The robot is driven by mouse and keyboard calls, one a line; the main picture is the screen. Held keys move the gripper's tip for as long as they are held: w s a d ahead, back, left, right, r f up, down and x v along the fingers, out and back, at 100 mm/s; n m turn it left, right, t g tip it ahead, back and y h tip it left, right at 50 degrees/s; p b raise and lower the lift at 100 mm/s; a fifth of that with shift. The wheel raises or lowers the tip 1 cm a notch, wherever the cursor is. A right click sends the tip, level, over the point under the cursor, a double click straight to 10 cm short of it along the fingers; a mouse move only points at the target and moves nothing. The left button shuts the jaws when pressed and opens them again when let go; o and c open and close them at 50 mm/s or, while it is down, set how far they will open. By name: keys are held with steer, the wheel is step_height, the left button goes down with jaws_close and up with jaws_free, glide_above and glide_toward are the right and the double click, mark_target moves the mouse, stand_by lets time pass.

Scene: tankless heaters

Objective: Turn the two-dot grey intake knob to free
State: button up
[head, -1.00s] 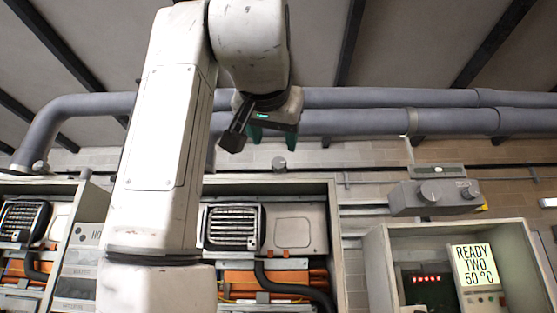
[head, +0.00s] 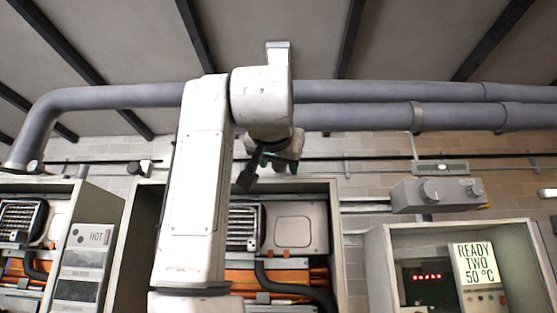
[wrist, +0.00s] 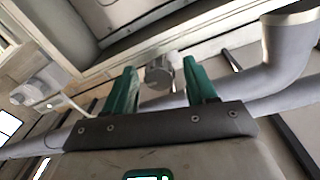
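A grey round knob (wrist: 160,72) shows between my fingertips in the wrist view, just ahead of them. I cannot make out dots on it, or whether the fingers touch it. My gripper (wrist: 160,85) is open, with its two green fingers apart on either side of the knob. In the head view my gripper (head: 286,164) is at the top edge of the middle heater cabinet and hides the knob there. Another small knob (head: 145,167) sits on the wall pipe further left; its markings are too small to read.
Thick grey pipes (head: 370,115) run across above the cabinets. A grey box with two knobs (head: 437,194) is on the right wall, above a cabinet whose sign (head: 475,264) reads "READY TWO 50 °C". The middle cabinet (head: 295,233) is open below my gripper.

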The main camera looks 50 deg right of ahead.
jaws_close()
stand_by(0.3)
steer(key=shift+n, duration=0.3)
steer(key=shift+f+n+t+b, duration=0.15)
steer(key=shift+n+b, duration=0.65)
steer(key=shift+n, duration=3.25)
steer(key=shift+r+n+t+b, duration=0.2)
steer(key=shift+n+b, duration=0.55)
steer(key=shift+n, duration=3.6)
steer(key=shift+a, duration=0.1)
